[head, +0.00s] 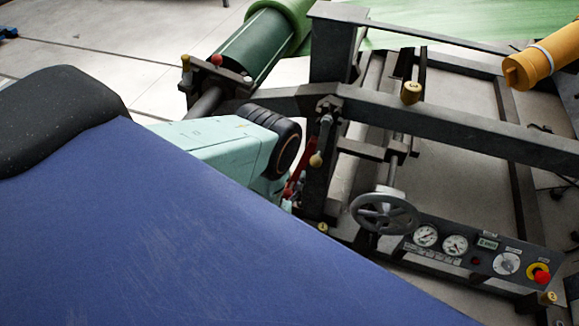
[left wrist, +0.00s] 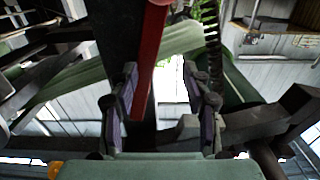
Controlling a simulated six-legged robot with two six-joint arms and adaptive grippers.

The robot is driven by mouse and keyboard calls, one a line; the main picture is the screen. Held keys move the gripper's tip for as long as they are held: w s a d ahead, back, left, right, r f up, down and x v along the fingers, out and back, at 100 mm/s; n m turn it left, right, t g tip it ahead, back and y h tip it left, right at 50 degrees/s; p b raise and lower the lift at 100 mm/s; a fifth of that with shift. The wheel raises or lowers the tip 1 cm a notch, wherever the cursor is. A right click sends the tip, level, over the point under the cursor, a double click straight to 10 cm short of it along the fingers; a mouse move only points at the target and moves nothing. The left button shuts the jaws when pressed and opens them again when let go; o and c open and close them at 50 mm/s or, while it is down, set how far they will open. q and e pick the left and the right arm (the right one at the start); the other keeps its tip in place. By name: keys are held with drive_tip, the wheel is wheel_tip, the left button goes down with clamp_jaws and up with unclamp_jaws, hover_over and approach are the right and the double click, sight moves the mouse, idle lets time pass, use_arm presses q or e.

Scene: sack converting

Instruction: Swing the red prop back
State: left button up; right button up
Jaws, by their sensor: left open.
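The red prop (head: 298,176) shows as a thin sliver beside the dark frame post, just past my left wrist in the head view. In the left wrist view the red prop (left wrist: 150,58) is a long bar coming down from the top, its lower end between my fingers. My left gripper (left wrist: 161,75) is open, one finger on each side of the bar. The bar looks nearer the left finger, with a gap on the right; I cannot tell whether it touches. In the head view my left gripper is mostly hidden behind my pale green wrist. My right gripper is not seen.
A dark steel frame (head: 450,119) surrounds the work spot, with a handwheel (head: 384,211) and a gauge panel (head: 478,252) to the right. A green roller (head: 255,47) lies behind. A yellow cylinder (head: 545,62) is at upper right. A large blue surface fills the lower left.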

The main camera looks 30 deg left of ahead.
sight(288, 191)
use_arm(q)
drive_tip(key=shift+r, duration=1.05)
drive_tip(key=s+d+f+m+g+h, duration=0.1)
drive_tip(key=s+d+f+g+h, duration=0.25)
drive_tip(key=s+g, duration=0.65)
drive_tip(key=s+d+r+m+g, duration=0.15)
drive_tip(key=s+g, duration=0.25)
drive_tip(key=s, duration=0.5)
drive_tip(key=s+d+r+g, duration=0.2)
drive_tip(key=s+r+g, duration=0.1)
drive_tip(key=s, duration=0.6)
wheel_tip(288, 191, up, 13)
drive_tip(key=p, duration=1.3)
drive_tip(key=shift+s+g, duration=0.3)
drive_tip(key=shift+s, duration=0.05)
drive_tip(key=shift+a+n+h, duration=0.1)
drive_tip(key=shift+n+h, duration=0.15)
